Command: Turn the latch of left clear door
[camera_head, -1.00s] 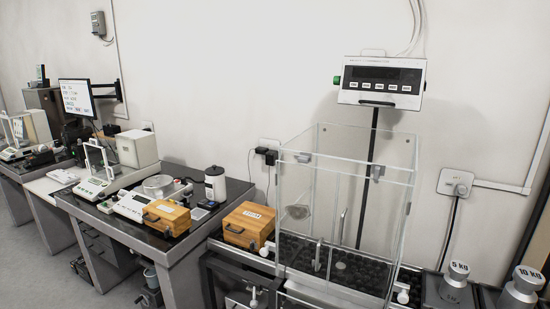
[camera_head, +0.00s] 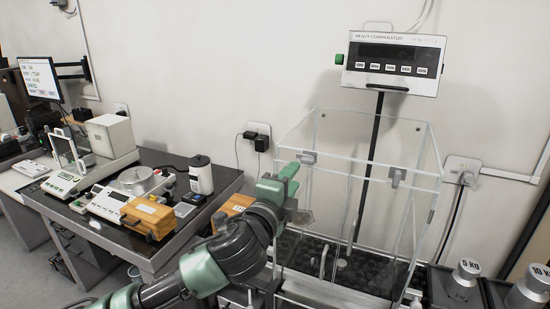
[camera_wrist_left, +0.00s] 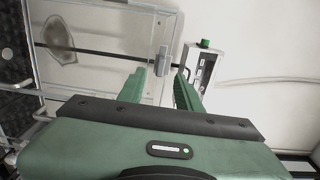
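The clear enclosure (camera_head: 425,225) stands on the comparator, with clear front panels. A small grey latch (camera_head: 307,157) sits at the top left of its front, and a second grey latch (camera_head: 397,176) sits at the top right. My left gripper (camera_head: 284,180) is beside the left latch, at the enclosure's upper left corner. In the left wrist view the two green fingers (camera_wrist_left: 160,80) are apart with nothing gripped. A grey latch (camera_wrist_left: 161,60) shows just beyond the gap between their tips; contact cannot be told. My right gripper is not in view.
The display (camera_head: 393,62) stands on a black pole behind the enclosure. Wooden boxes (camera_head: 149,217) and balances lie on the black table at left. Weights (camera_head: 466,273) stand at the right. My left arm covers part of the table edge.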

